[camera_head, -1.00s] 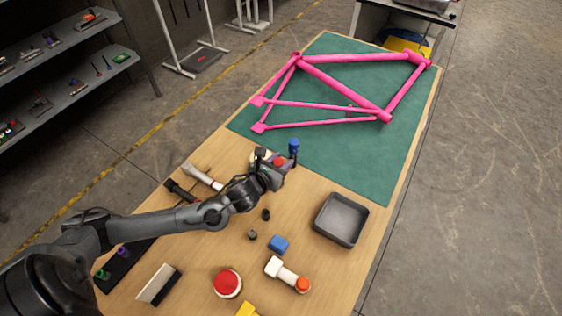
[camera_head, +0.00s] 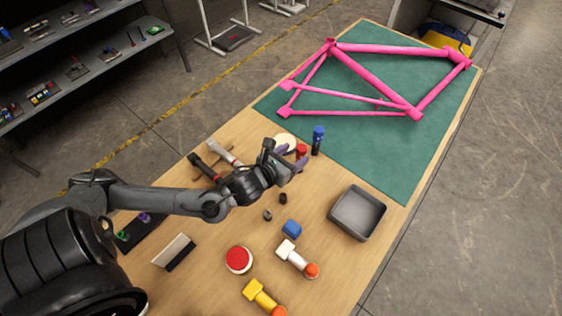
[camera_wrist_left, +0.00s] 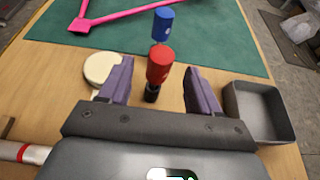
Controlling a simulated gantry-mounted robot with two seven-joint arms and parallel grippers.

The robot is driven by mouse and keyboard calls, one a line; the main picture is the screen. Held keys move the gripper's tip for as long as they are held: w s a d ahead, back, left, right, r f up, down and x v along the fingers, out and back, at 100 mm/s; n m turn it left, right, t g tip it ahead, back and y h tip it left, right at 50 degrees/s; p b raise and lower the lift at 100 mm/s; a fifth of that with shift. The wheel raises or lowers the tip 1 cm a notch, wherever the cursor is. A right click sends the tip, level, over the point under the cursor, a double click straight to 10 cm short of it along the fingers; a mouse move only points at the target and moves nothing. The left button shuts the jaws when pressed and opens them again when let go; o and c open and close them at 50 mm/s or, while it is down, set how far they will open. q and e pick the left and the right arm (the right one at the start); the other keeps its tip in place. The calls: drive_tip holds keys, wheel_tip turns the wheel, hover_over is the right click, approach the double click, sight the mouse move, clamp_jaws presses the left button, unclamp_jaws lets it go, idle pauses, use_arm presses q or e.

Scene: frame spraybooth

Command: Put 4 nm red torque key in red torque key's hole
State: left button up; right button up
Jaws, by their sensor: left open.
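The red torque key (camera_head: 301,151) stands upright on the table beside the blue torque key (camera_head: 318,139). In the left wrist view the red key (camera_wrist_left: 160,64) has a black lower end and shows between my spread fingers, with the blue key (camera_wrist_left: 162,24) behind it. My left gripper (camera_head: 291,158) is open and empty, with purple fingers on either side of the red key's line; whether they reach around it, I cannot tell. It also shows in the left wrist view (camera_wrist_left: 157,80). A black holder (camera_head: 128,236) bears green and purple keys at lower left; the red key's hole cannot be made out.
A cream disc (camera_head: 285,142) lies close beside the red key. A grey tray (camera_head: 358,212) stands at right. A blue block (camera_head: 292,228), a red button (camera_head: 239,260) and hammer-like tools lie nearer. The pink frame (camera_head: 375,92) rests on the green mat (camera_head: 390,165).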

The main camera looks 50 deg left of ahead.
use_arm(q)
drive_tip(key=shift+v, duration=2.9)
